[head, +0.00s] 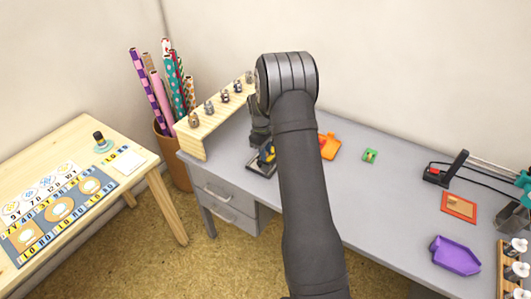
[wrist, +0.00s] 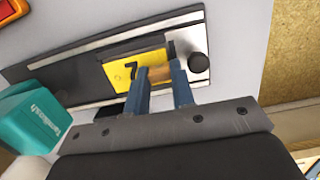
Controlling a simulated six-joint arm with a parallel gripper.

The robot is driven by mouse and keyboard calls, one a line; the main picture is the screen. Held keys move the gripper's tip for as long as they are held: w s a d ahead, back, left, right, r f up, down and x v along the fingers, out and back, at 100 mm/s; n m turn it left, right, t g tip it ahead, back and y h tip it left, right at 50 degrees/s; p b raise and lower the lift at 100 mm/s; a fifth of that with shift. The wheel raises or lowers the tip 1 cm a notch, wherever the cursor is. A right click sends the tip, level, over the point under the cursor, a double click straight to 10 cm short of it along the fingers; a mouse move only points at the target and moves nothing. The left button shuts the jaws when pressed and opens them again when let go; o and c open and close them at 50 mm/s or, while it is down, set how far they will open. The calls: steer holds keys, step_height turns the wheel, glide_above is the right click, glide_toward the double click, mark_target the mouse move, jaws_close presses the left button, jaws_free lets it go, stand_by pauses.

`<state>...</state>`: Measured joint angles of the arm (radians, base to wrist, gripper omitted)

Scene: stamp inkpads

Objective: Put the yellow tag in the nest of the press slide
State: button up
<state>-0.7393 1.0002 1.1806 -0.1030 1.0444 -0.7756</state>
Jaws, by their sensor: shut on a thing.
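The yellow tag (wrist: 135,71), with a dark 7 printed on it, lies flat over the middle of the press slide (wrist: 75,75) in the wrist view. My gripper (wrist: 160,75) has two blue fingers, shut on an orange-brown raised part of the tag. The slide is a long metal and black strip with a round black knob (wrist: 198,62) just right of the tag. The tag lies over the nest; I cannot tell whether it is fully down in it. In the head view my arm partly covers the slide (head: 258,172), and the tag is hardly distinguishable.
A teal block (wrist: 32,112) stands close to the left of my gripper. An orange item (head: 329,146) and a green piece (head: 370,155) lie right of my arm. A wooden stamp rack (head: 215,118) stands behind left. A purple tray (head: 455,252) is far right.

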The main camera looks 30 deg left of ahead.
steer(key=shift+f, duration=0.25)
steer(key=shift+f, duration=0.1)
steer(key=o, duration=0.5)
steer(key=r, duration=0.4)
steer(key=a+r, duration=0.1)
steer(key=r, duration=0.7)
steer(key=shift+a+r, duration=0.1)
steer(key=shift+a, duration=0.1)
